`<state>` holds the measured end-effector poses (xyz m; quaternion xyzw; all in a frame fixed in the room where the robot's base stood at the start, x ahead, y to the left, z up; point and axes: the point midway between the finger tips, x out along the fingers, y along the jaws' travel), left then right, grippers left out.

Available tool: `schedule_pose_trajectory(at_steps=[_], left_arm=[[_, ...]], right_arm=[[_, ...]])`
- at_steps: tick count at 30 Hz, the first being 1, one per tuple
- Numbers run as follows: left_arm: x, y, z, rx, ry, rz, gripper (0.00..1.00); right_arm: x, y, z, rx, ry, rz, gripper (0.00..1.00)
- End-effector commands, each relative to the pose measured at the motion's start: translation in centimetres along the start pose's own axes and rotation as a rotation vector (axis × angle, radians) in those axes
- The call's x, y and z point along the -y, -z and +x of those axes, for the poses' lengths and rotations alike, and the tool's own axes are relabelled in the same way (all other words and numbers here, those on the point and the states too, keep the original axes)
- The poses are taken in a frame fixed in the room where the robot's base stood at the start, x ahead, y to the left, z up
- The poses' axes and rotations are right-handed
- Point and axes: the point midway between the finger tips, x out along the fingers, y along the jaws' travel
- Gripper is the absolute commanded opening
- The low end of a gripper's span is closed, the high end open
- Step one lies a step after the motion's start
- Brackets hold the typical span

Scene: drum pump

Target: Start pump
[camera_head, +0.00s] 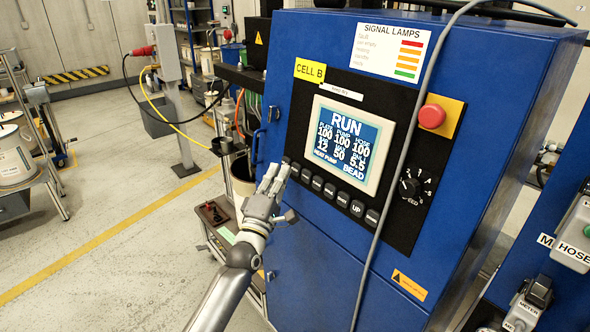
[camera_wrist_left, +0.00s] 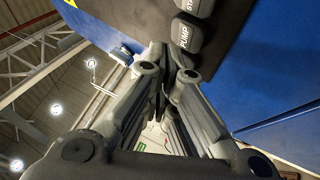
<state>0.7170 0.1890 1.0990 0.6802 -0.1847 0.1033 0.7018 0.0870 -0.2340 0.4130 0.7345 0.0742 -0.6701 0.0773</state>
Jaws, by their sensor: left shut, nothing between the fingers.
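The blue pump cabinet (camera_head: 345,270) has a lit screen (camera_head: 345,143) reading RUN at the top, with rows of numbers below. Under the screen runs a row of dark buttons (camera_head: 330,191); one reads UP. In the left wrist view, a button marked PUMP (camera_wrist_left: 188,36) and a partly cut-off one starting with STA (camera_wrist_left: 194,6) show close by. My left gripper (camera_head: 274,173) is shut and empty, its fingertips at the left end of the button row. It also shows in the left wrist view (camera_wrist_left: 172,65), its tips near the PUMP button; I cannot tell whether they touch. My right gripper is not in view.
A red mushroom button (camera_head: 431,116) and a dark knob (camera_head: 410,186) are right of the screen. A grey cable (camera_head: 400,170) hangs down the cabinet front. A blue handle (camera_head: 257,146) sticks out at the left edge.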

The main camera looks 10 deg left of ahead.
Motion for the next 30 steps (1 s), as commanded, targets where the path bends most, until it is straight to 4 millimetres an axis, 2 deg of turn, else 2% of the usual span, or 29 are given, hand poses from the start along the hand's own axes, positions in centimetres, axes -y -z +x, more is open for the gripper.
schedule_pose_trajectory(at_steps=[15,30], left_arm=[[-2.4,2.3,-3.2,0.000,0.002,0.001,0.00],[-2.5,2.5,-3.4,0.000,0.000,0.000,0.00]], right_arm=[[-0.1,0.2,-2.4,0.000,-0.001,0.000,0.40],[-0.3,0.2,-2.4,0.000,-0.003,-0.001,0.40]])
